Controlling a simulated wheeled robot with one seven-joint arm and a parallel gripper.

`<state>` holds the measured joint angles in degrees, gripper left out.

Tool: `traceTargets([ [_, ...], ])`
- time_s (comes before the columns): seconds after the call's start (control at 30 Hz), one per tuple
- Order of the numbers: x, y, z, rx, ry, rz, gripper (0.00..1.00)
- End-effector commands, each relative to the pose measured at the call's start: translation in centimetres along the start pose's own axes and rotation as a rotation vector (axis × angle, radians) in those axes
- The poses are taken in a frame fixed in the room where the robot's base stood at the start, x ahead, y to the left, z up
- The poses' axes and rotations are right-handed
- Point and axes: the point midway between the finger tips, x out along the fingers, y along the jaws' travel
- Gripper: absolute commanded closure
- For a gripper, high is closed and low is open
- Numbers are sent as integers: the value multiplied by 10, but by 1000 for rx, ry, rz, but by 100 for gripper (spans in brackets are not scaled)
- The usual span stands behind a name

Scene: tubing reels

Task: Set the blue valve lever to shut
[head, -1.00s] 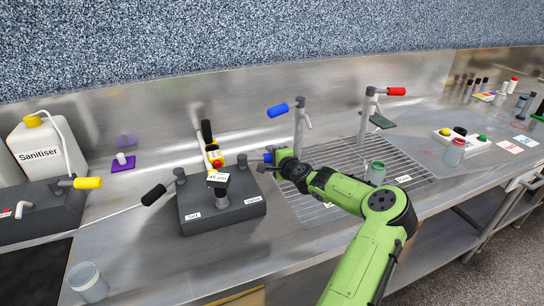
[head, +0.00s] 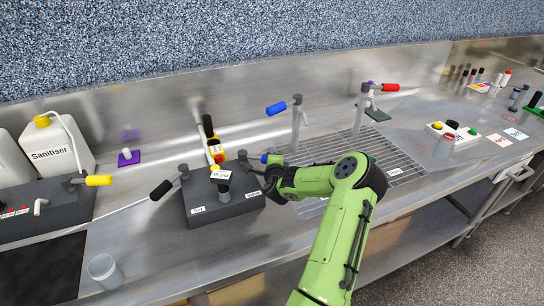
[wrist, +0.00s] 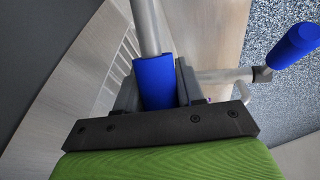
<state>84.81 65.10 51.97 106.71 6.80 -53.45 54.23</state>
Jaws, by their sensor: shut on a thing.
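A dark grey valve block (head: 225,208) stands on the steel counter in the head view, with small labels on its front that I cannot read surely. A blue lever grip (head: 265,158) shows at its right side, near a grey post (head: 243,156). My gripper (head: 268,169) is at this grip, partly hidden by my own arm. In the wrist view, a blue grip (wrist: 154,82) on a grey rod (wrist: 145,28) sits between the dark fingers of my gripper (wrist: 153,90), which is shut on it. The lever's base is hidden in the wrist view.
A tap with another blue handle (head: 277,109) stands behind my gripper; the handle also shows in the wrist view (wrist: 295,42). A red-handled tap (head: 391,87) is farther right. A black lever (head: 161,190) sticks out left of the block.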

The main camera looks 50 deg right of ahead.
Motion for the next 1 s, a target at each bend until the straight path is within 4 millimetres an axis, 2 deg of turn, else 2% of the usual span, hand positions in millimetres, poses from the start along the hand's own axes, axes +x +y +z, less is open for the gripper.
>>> traceTargets([
  [0.03,0,2,0,-3,0,3,100],
  [0.07,0,2,0,-3,0,3,60],
  [0.2,0,1,0,-2,0,2,42],
  [0.47,-1,0,0,-2,-1,2,42],
  [0.57,-12,0,0,-4,-2,2,42],
  [0.67,-34,-1,0,-6,-2,3,42],
  [1.0,-128,0,0,-5,-2,3,42],
])
